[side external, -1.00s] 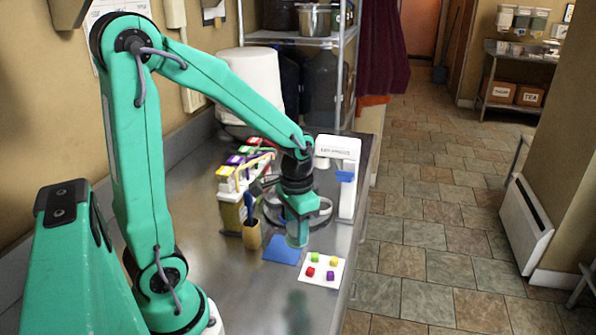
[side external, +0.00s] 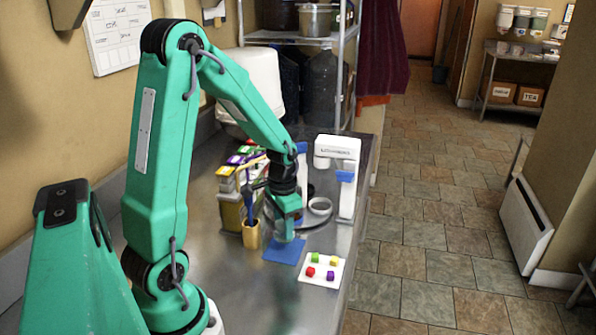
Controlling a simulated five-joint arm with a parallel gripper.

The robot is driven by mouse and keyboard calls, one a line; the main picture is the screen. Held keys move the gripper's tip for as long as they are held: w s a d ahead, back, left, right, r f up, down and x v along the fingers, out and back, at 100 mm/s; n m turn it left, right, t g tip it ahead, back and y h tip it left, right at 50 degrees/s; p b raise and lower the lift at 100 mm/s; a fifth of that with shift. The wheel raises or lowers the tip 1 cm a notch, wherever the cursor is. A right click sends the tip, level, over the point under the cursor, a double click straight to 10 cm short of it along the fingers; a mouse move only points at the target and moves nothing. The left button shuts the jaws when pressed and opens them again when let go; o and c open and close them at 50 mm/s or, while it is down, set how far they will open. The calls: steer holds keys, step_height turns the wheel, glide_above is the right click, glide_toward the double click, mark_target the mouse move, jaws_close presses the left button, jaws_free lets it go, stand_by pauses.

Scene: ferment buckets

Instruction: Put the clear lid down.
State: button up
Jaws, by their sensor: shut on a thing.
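My gripper (side external: 284,232) is at the end of the arm, low over the table, and points down. It is shut on the clear lid, which is too small and see-through to make out clearly at the fingertips. A blue square mat (side external: 284,253) lies flat just below the fingertips. I cannot tell whether the lid touches the mat.
A white card (side external: 312,277) with several coloured cubes lies right of the mat. Containers with coloured tops (side external: 230,187) and a tan cup (side external: 251,237) holding a blue tool stand left. A white device (side external: 346,187) and a ring (side external: 320,206) are behind right. The front metal table is clear.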

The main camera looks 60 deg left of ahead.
steer(key=shift+f, duration=1.7)
steer(key=shift+f, duration=0.15)
steer(key=o, duration=1)
steer(key=shift+c, duration=0.2)
steer(key=shift+r, duration=6.15)
